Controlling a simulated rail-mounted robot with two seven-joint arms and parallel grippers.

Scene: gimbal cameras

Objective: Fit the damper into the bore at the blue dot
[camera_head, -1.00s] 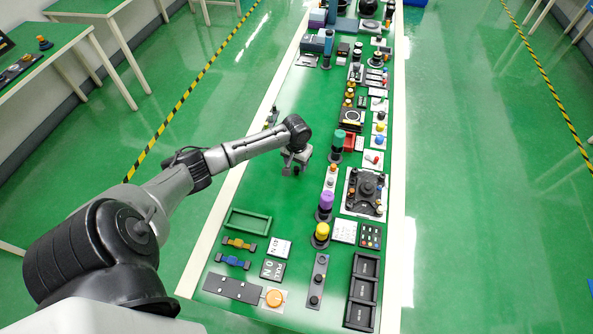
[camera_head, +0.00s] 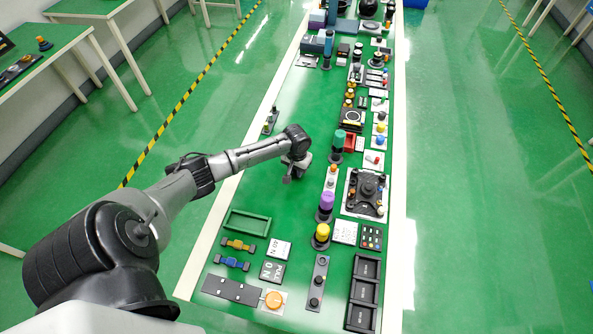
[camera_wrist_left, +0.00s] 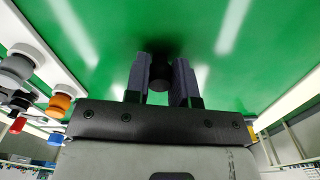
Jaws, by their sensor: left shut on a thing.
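My left gripper (camera_head: 289,178) is over the open green middle of the bench in the head view. In the left wrist view its two dark fingers (camera_wrist_left: 160,68) are closed on a small dark cylinder (camera_wrist_left: 159,76), which I take to be the damper. Its far end blends into a dark shadow on the green surface. I cannot tell how far it is above the bench. I cannot make out the bore or a blue dot at this size. My right gripper is not in view.
A black plate with a round device (camera_head: 367,188) stands right of the gripper. Green (camera_head: 339,140), purple (camera_head: 326,204) and yellow (camera_head: 321,236) knobs line the middle. A small dark fixture (camera_head: 270,121) is at the left edge. A green tray (camera_head: 248,222) lies nearer.

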